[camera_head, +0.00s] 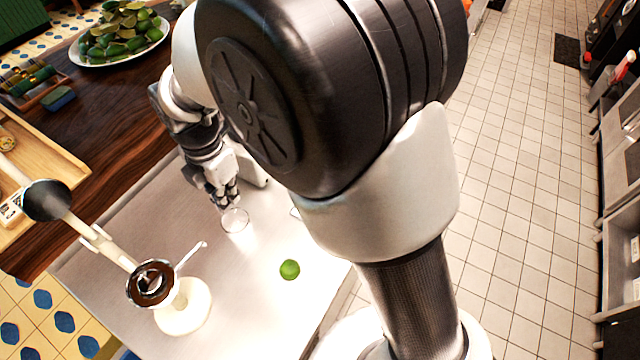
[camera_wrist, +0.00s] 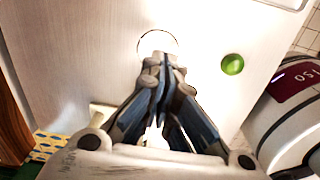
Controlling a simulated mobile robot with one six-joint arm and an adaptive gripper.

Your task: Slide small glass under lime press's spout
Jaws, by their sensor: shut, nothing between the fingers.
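The small clear glass (camera_head: 236,222) stands on the pale metal worktop, right by my fingertips. In the wrist view its round rim (camera_wrist: 146,36) shows just beyond the fingertips. My gripper (camera_head: 228,199) points down with its fingers together and empty; in the wrist view the shut fingers (camera_wrist: 160,62) overlap part of the glass. I cannot tell whether they touch it. The lime press stands to the lower left in the head view, with a cream base (camera_head: 190,312), a dark cup (camera_head: 152,284) and a long raised handle (camera_head: 95,240). Its spout is not clear.
A green lime (camera_head: 290,269) lies on the worktop, right of the glass; it also shows in the wrist view (camera_wrist: 232,64). A plate of limes (camera_head: 82,61) and a wooden tray (camera_head: 60,160) are on the left. The worktop between glass and press looks clear.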

